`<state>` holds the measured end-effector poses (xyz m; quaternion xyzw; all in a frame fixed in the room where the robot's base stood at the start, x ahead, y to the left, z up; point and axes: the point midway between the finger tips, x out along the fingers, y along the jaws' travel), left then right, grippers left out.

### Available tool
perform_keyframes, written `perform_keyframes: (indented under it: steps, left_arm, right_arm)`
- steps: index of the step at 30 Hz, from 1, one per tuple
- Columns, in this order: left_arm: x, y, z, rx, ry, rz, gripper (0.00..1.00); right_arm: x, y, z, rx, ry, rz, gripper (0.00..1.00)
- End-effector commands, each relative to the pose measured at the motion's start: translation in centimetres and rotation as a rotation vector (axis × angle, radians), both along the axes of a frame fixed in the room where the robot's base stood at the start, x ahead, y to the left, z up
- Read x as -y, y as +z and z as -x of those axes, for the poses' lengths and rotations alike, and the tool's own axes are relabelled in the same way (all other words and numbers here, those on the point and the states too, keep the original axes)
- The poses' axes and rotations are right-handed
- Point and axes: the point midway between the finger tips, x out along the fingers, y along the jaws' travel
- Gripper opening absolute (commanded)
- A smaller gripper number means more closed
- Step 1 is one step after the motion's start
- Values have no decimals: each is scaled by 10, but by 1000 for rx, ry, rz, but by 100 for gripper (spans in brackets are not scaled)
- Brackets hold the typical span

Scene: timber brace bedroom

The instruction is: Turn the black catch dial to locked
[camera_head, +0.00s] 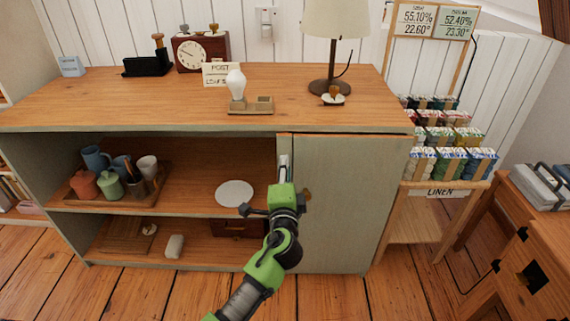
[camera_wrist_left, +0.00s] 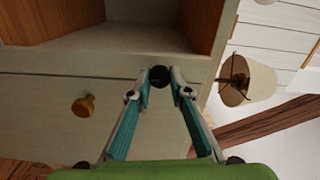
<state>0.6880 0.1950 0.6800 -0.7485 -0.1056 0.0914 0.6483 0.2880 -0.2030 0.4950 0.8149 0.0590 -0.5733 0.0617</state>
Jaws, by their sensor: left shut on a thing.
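The black catch dial (camera_wrist_left: 159,75) shows in the left wrist view as a small dark round piece near the edge of the pale green cabinet door (camera_head: 350,200). My left gripper (camera_wrist_left: 163,78) is shut on it, one fingertip on each side. In the head view my left gripper (camera_head: 284,163) is at the upper left edge of the door and hides the dial. The door looks shut. The dial's marking and turn angle cannot be read. My right gripper is in neither view.
A round wooden door knob (camera_wrist_left: 84,106) sits close beside my left gripper. The open shelves left of the door hold a white plate (camera_head: 234,193) and a tray (camera_head: 90,196) of cups. A lamp (camera_head: 331,40) and a bulb stand (camera_head: 250,106) are on the cabinet top.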

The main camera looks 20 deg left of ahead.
Motion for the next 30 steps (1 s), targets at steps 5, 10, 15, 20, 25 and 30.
perform_keyframes:
  steps: [5, 10, 15, 20, 25, 30]
  left_arm:
    - [1, 1, 0, -22, -2, -74, 0]
    - [1, 0, 0, -34, -2, -117, 0]
    - [1, -1, 0, -40, -2, -136, 0]
    - [1, -1, 0, -41, -2, -140, 0]
    - [1, -1, 0, -41, -2, -140, 0]
    - [1, -1, 0, -41, -2, -139, 36]
  right_arm:
    - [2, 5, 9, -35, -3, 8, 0]
    - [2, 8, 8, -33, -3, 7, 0]
    - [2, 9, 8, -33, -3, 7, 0]
    - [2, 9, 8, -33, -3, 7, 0]
    - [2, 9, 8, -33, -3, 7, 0]
    - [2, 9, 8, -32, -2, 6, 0]
